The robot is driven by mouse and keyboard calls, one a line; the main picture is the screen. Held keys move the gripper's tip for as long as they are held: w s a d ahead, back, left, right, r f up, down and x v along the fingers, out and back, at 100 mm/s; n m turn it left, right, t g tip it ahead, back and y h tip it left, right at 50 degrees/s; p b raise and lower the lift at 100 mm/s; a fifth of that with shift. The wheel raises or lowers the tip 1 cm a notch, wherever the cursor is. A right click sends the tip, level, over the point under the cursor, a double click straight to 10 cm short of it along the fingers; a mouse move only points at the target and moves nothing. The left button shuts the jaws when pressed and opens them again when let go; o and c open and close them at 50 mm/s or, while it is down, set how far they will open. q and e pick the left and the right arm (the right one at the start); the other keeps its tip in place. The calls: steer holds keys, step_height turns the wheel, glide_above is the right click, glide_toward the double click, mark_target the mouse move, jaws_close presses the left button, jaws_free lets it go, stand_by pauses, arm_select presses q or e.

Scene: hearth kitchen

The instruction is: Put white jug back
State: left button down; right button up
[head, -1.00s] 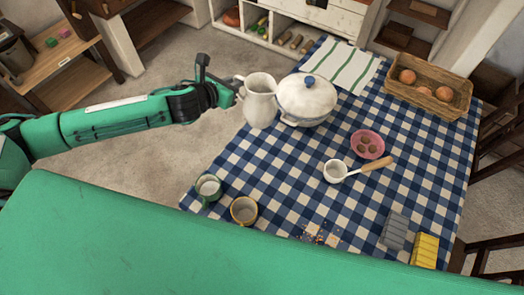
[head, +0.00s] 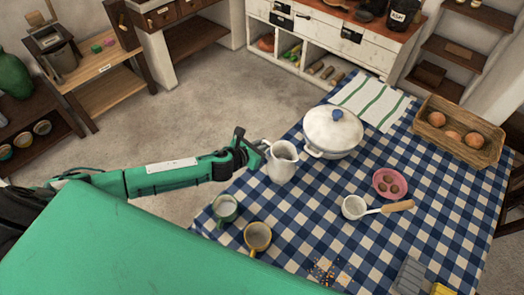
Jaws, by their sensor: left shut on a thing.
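The white jug (head: 282,163) is upright at the left edge of the table with the blue checked cloth (head: 330,215). My left gripper (head: 262,150) is shut on the jug at its left side, where the handle is. Whether the jug's base touches the cloth or hangs just above it, I cannot tell. My right gripper does not show.
A lidded white pot (head: 332,132) stands close behind the jug at right. A green mug (head: 225,209) and a yellow-rimmed mug (head: 257,237) stand in front. A white ladle (head: 355,207), pink bowl (head: 389,183) and egg basket (head: 458,132) are further right. Shelves (head: 95,75) stand at back left.

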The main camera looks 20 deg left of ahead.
arm_select(q)
steer(key=shift+f, duration=1.8)
steer(key=c, duration=1.5)
jaws_free()
steer(key=shift+f, duration=0.15)
steer(key=shift+o, duration=0.2)
steer(key=b+v, duration=0.2)
steer(key=v, duration=1)
steer(key=shift+s, duration=0.1)
